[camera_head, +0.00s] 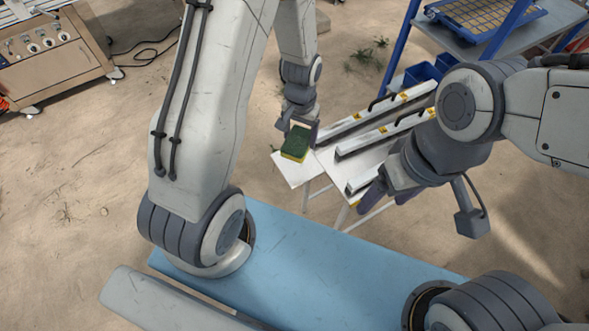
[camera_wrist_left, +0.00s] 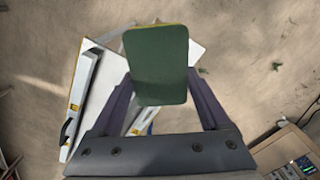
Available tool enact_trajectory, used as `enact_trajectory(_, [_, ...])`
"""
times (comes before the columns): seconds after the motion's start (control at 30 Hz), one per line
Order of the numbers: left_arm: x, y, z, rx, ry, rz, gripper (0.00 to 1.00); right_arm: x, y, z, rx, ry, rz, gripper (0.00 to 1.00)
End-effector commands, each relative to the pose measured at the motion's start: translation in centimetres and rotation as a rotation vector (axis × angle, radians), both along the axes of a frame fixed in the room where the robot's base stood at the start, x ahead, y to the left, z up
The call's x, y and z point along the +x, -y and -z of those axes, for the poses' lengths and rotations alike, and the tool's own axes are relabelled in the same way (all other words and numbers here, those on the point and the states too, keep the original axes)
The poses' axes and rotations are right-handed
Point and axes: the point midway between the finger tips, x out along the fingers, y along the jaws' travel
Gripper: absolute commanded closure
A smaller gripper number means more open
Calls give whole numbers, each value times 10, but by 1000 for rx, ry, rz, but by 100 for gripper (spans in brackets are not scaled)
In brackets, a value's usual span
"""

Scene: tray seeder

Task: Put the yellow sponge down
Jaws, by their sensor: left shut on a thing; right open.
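The yellow sponge (camera_head: 295,142) has a dark green top face and a yellow side. My left gripper (camera_head: 297,128) is shut on it and holds it near the left end of a white table (camera_head: 292,171). In the left wrist view the sponge's green face (camera_wrist_left: 157,62) sits between the fingers of my left gripper (camera_wrist_left: 160,90), with the white table behind it. I cannot tell how high the sponge is above the table. My right gripper (camera_head: 388,190) is at the table's right front, open, partly hidden by its own wrist.
Several long metal bars with black handles (camera_head: 385,133) lie on the white table, right of the sponge. A blue-framed shelf (camera_head: 480,40) with blue bins (camera_head: 422,73) stands at the back right. A beige cabinet (camera_head: 50,60) stands at the far left. Sandy ground surrounds them.

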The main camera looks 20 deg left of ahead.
Motion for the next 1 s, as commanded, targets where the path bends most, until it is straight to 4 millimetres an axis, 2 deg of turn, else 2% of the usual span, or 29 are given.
enact_trajectory(0.03, [6,11,20,0,6,28,65,0,0,25,-1,-1,0,28])
enact_trajectory(0.2, [21,48,47,0,9,120,65,0,0,70,-1,-1,-1,28])
enact_trajectory(0.33, [27,74,58,-1,9,179,65,0,0,93,-1,-1,-1,28])
enact_trajectory(0.5, [30,92,61,0,7,220,65,0,0,105,-1,-1,-2,28])
enact_trajectory(0.57, [31,91,63,0,5,223,65,0,0,104,-1,-1,-2,28])
enact_trajectory(0.67, [33,76,70,0,3,221,65,0,0,101,0,0,-2,28])
enact_trajectory(1.0, [45,3,115,-1,2,221,65,0,0,90,0,0,-1,28])
